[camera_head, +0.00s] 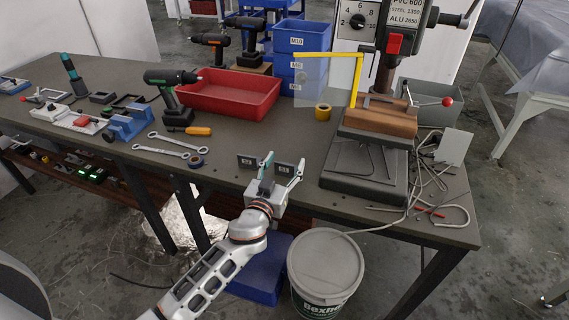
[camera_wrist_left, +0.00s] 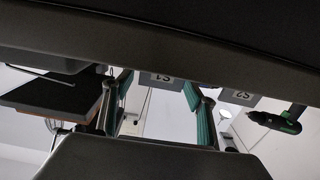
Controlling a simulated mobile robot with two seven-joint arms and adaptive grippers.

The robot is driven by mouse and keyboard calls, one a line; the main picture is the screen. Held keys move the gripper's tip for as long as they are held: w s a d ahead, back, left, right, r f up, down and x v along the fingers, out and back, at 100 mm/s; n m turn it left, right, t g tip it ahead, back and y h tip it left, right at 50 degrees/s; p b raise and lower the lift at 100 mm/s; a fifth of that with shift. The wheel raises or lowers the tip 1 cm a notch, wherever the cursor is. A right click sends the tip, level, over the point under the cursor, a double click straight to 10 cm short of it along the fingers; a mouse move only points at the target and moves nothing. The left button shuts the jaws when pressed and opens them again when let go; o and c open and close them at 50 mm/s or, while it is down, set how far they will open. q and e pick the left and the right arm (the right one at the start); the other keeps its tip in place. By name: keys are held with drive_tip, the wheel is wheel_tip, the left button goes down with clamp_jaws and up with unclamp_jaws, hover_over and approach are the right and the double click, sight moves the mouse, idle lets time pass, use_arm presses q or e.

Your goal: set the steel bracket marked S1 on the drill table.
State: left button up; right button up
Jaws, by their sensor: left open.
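The steel bracket marked S1 (camera_wrist_left: 161,78) shows its label between my left fingers in the left wrist view. In the head view it is the right one (camera_head: 287,169) of two small dark brackets near the bench's front edge. My left gripper (camera_head: 284,164) is open, with its fingertips on either side of this bracket; I cannot tell whether they touch it. The open fingers also show in the left wrist view (camera_wrist_left: 158,84). The drill press with its brown drill table (camera_head: 380,120) stands to the right on the bench. My right gripper is not in view.
A bracket marked S2 (camera_head: 246,162) stands just left of S1. Loose cables (camera_head: 428,187) lie right of the press.

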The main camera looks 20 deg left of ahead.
use_arm(q)
drive_tip(key=shift+r, duration=0.2)
drive_tip(key=s, duration=1.1)
drive_tip(key=s+a+f+m+g+h, duration=0.1)
drive_tip(key=s+f+m+g, duration=0.3)
drive_tip(key=s+f, duration=1.8)
drive_tip(key=s+g, duration=0.1)
drive_tip(key=g, duration=0.2)
drive_tip(key=shift+a+h, duration=0.35)
drive_tip(key=shift+h, duration=0.05)
